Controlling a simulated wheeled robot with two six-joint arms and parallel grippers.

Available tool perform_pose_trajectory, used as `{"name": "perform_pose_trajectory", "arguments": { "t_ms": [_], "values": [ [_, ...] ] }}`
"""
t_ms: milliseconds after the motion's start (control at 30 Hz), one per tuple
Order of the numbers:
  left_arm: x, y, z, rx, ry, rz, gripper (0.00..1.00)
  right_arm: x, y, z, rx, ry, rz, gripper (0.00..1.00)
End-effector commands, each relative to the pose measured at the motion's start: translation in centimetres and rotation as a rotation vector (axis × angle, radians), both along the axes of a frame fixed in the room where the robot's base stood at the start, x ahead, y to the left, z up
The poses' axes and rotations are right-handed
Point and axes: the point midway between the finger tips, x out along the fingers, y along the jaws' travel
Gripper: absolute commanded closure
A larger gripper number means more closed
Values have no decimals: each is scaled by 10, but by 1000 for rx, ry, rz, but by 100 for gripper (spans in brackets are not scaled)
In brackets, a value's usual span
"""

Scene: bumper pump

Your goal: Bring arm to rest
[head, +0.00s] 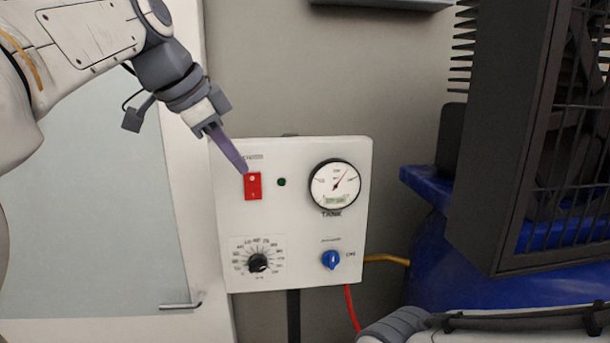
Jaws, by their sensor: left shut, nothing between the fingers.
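My left gripper (235,157) comes in from the upper left with its fingers shut and nothing between them. Its tip is at the top edge of a red rocker switch (253,188) on a white control panel (290,225); I cannot tell whether it touches. The panel also has a round tank gauge (335,186), a dark green lamp (281,182), a black dial knob (258,263) and a blue knob (331,260). Part of my right arm (480,325) shows at the bottom right; its gripper is not visible.
A blue tank (450,260) and a dark caged unit (530,150) stand to the right of the panel. A red hose (352,308) and a yellow hose (387,260) leave the panel. A pale door with a metal handle (181,304) is on the left.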

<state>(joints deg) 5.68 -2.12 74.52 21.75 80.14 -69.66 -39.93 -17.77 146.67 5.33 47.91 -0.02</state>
Motion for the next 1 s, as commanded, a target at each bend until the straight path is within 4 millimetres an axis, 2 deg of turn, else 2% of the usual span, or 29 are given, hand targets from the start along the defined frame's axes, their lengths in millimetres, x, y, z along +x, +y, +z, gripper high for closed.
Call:
{"name": "perform_pose_trajectory", "arguments": {
  "t_ms": [33, 167, 233, 300, 400, 500, 600, 700, 800, 1000],
  "values": [
    [-9, -22, -34, -23, 67, 18, 100, 0, 0, -9, 0, 0, 0, 19],
    [-42, -68, -114, -57, 235, 113, 100, 0, 0, -20, 0, 0, -1, 19],
    [-67, -87, -157, -55, 318, 166, 100, 0, 0, -26, 0, 0, -1, 19],
    [-96, -102, -200, -41, 392, 219, 100, 0, 0, -32, 0, 0, -1, 19],
    [-142, -113, -258, -5, 479, 292, 100, 0, 0, -40, 0, 0, -1, 19],
    [-186, -114, -308, 40, 538, 356, 100, 0, 0, -46, 0, 0, -1, 19],
    [-221, -107, -344, 80, 573, 405, 100, 0, 0, -51, 0, 0, -2, 19],
    [-244, -99, -365, 105, 591, 440, 100, 0, 0, -53, 0, 0, -2, 19],
    [-254, -95, -375, 118, 597, 458, 100, 0, 0, -54, 0, 0, -2, 19],
    [-255, -95, -376, 119, 599, 460, 100, 0, 0, -54, 0, 0, -2, 19]
  ]
}}
